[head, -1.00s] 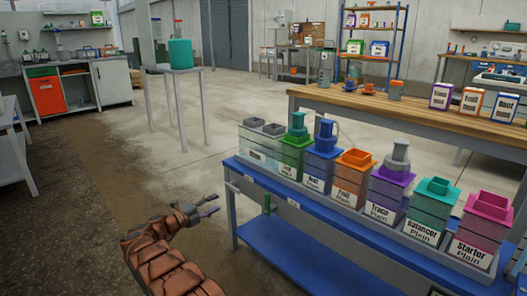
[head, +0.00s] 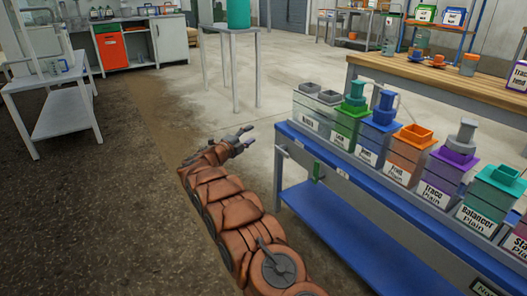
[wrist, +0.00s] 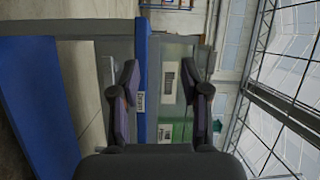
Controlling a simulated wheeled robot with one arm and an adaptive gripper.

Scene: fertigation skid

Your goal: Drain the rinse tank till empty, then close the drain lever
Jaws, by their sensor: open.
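A grey tank (head: 308,122) with two open square tops stands at the left end of the blue bench; its label is too small to read surely. In the wrist view a grey labelled tank (wrist: 172,85) shows between and beyond the fingers, turned sideways. A green lever-like piece (head: 316,172) hangs below the bench's front edge; I cannot tell whether it is the drain lever or its position. The liquid level is not visible. My gripper (head: 246,137) is open and empty, left of the bench end, apart from it. Its spread fingers show in the wrist view (wrist: 163,80).
The blue bench (head: 345,222) carries a row of several coloured tanks, with a lower blue shelf. A wooden-topped table (head: 440,78) stands behind it. A white side table (head: 62,115) is at left, and a stand (head: 231,70) holds a teal container. Floor between is clear.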

